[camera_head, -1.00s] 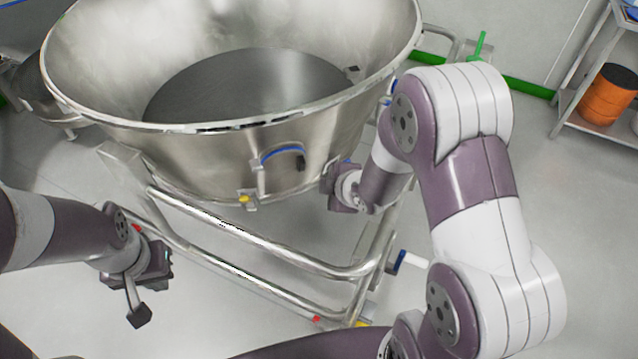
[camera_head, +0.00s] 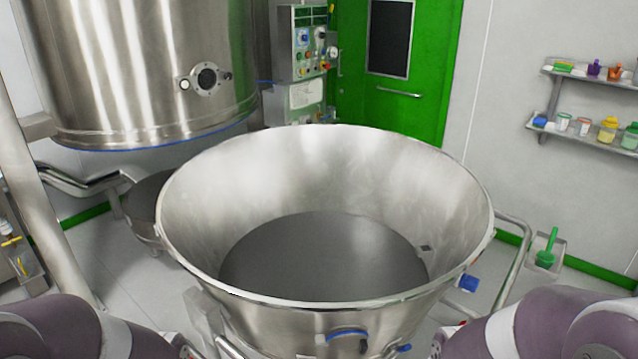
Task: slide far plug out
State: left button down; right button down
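A large open steel bowl (camera_head: 330,285) stands in front of me on a tubular frame (camera_head: 205,312). A blue-edged fitting (camera_head: 347,333) sits on its near wall, and a blue part (camera_head: 468,282) sticks out at its right side. I cannot tell which of these parts is the far plug. Both my arms enter at the bottom corners, and both grippers are outside the picture or hidden.
A tall steel vessel (camera_head: 145,65) hangs at the back left, near a control panel (camera_head: 308,45). A green door (camera_head: 425,95) is behind. Wall shelves (camera_head: 590,132) hold small containers at right. A green-handled tool (camera_head: 547,250) stands by the right wall.

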aim_at(469, 283)
jog(key=l+z, duration=0.45)
jog(key=i+l+z, duration=0.15)
jog(key=z, duration=0.25)
jog(key=l+z, duration=0.1)
jog(key=l, duration=0.5)
jog(key=i+l+z, duration=0.25)
jog(key=i+l, duration=0.6)
